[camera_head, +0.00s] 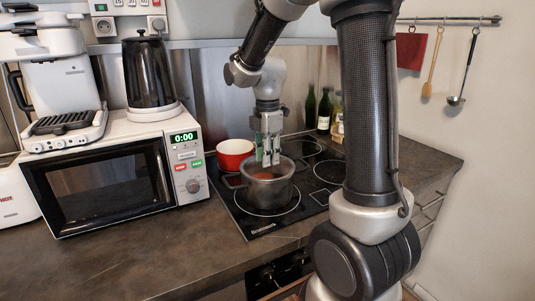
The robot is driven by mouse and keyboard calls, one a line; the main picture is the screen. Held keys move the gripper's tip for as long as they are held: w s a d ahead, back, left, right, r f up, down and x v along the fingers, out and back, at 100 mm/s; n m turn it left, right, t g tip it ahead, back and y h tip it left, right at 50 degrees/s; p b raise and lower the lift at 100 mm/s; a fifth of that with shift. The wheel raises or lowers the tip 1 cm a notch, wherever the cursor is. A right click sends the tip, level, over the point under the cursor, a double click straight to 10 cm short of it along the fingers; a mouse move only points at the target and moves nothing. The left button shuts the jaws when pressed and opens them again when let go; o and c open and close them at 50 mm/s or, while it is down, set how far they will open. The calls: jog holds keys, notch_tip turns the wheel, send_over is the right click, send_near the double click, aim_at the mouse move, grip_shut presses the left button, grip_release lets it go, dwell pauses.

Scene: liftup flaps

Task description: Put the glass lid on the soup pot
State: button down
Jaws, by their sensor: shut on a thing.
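The soup pot (267,197) is a steel pot on the front left part of the black cooktop, with orange-red soup showing inside. My gripper (267,163) points straight down over the middle of the pot and is shut on the glass lid (262,174). The lid is clear and hard to make out. It is at the level of the pot's rim, but I cannot tell whether it rests on the rim or hangs just above it. The lid's knob is hidden between the fingers.
A red and white bowl (235,154) sits behind the pot on the cooktop (254,222). Bottles (324,112) stand at the back right. A microwave (108,178) with a black kettle (149,72) on it is at the left. The front left counter (130,260) is clear.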

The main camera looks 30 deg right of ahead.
jog(key=c, duration=0.6)
grip_release()
jog(key=shift+r, duration=3.5)
